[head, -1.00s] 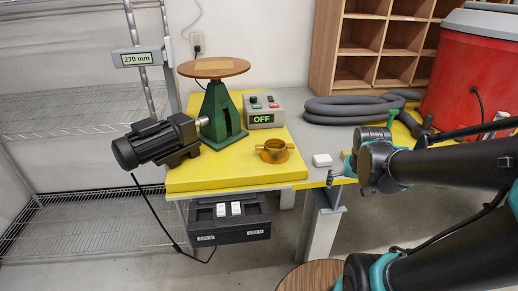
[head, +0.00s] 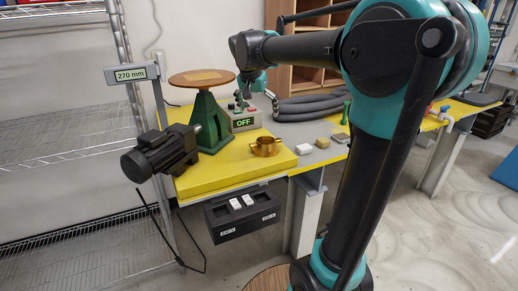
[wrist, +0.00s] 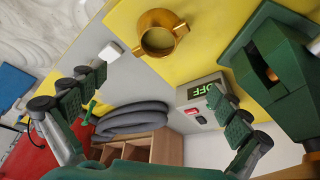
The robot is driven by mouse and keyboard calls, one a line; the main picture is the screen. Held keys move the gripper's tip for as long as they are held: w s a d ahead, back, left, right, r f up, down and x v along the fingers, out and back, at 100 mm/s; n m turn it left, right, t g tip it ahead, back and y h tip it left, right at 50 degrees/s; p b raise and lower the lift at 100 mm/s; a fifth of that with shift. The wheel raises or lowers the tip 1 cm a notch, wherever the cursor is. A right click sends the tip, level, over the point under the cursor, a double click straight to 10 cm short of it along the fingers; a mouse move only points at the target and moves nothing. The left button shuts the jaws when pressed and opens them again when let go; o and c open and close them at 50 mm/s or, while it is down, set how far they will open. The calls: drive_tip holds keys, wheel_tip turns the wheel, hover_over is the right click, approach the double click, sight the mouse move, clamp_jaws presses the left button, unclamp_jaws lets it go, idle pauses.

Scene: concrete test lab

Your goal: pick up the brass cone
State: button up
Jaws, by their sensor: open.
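The brass cone (head: 265,147) is a short, open-topped ring-like piece with small side lugs. It stands on the yellow slab (head: 215,178) near its right front edge. In the wrist view the brass cone (wrist: 160,34) lies at the top middle, beyond the fingertips and apart from them. My gripper (head: 256,100) is above and behind it in the head view, over the control box area. In the wrist view my gripper (wrist: 158,82) has its two green fingers spread wide with nothing between them.
A green stand with a round brown top (head: 204,110) rises left of the cone. A control box reading OFF (head: 243,120) stands behind it. A black motor (head: 160,152) is at left. A white block (head: 277,150) and grey hoses (head: 308,107) lie to the right.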

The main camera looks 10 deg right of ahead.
approach(266, 141)
drive_tip(key=shift+s+f, duration=0.95)
drive_tip(key=shift+s, duration=0.15)
drive_tip(key=shift+s+x, duration=0.15)
drive_tip(key=shift+x, duration=1.2)
drive_tip(key=shift+s+x, duration=0.15)
drive_tip(key=shift+x, duration=1.2)
drive_tip(key=c, duration=1.6)
drive_tip(key=shift+r, duration=0.1)
